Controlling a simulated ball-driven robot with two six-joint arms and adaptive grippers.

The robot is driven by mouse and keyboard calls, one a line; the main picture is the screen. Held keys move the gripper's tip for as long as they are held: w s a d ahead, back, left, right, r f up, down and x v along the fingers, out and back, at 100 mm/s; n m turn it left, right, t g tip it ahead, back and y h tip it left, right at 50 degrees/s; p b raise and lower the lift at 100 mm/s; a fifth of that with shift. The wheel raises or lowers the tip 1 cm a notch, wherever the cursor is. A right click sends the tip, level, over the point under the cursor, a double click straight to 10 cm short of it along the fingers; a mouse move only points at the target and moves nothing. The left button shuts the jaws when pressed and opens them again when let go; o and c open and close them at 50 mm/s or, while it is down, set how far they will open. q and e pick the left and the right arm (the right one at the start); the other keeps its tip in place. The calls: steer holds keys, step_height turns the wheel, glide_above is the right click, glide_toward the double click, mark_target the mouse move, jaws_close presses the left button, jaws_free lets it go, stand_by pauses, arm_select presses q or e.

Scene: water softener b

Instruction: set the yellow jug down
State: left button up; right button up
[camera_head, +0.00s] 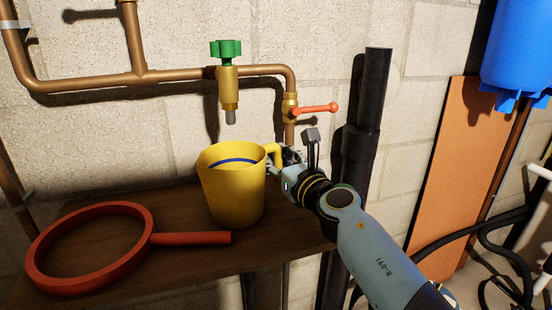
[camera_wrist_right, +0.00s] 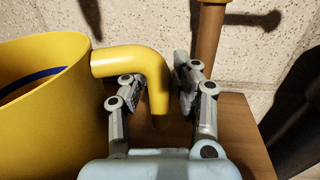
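The yellow jug (camera_head: 235,190) stands upright over the brown wooden shelf (camera_head: 285,226), its open top showing a blue line inside. In the head view I cannot tell for sure whether its base touches the shelf. My right gripper (camera_head: 277,160) is at the jug's handle, on the right side of the jug. The jug's wall (camera_wrist_right: 50,110) fills the left of that view. My left gripper is not in view.
A red ring-shaped tool (camera_head: 92,248) with a handle (camera_head: 190,239) lies on the shelf left of the jug. A brass valve with a green knob (camera_head: 226,49) hangs above the jug. A red lever (camera_head: 316,108) and black pipe (camera_head: 368,130) are to the right.

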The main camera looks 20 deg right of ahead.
steer(key=s, duration=0.4)
steer(key=s+d, duration=0.1)
steer(key=s, duration=0.3)
steer(key=s+d, duration=0.1)
steer(key=s, duration=0.2)
steer(key=shift+s+d+r+p, duration=0.1)
steer(key=shift+s+d+p, duration=0.05)
steer(key=shift+s+p, duration=0.25)
